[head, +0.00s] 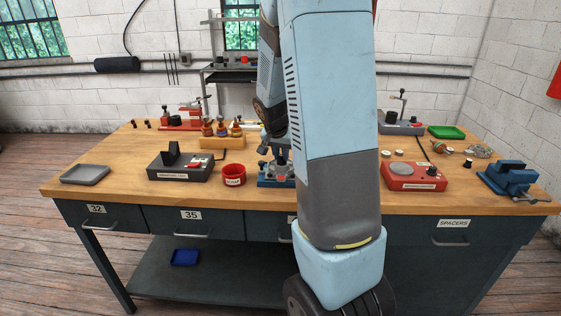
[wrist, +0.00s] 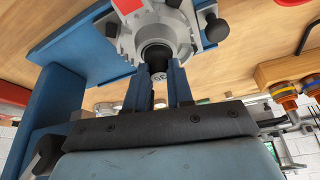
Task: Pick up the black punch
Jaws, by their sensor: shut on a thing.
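The black punch (wrist: 157,65) shows as a dark upright piece between the two blue fingers of my gripper (wrist: 159,73) in the wrist view. My gripper is shut on it. The punch stands at the round bore of a grey metal housing (wrist: 178,30), which sits on a blue fixture (wrist: 85,60). I cannot tell whether its end is inside the bore or just clear of it. In the head view the blue fixture (head: 275,181) is at the bench front, and my arm hides much of the work there; the punch cannot be made out.
A red cup (head: 234,180) and a black box unit (head: 182,172) stand left of the fixture. A wooden rack (head: 220,142) with several coloured-top pieces is behind. A red unit (head: 414,177) and blue vise (head: 508,176) are right. Bench is clear near the grey tray (head: 85,174).

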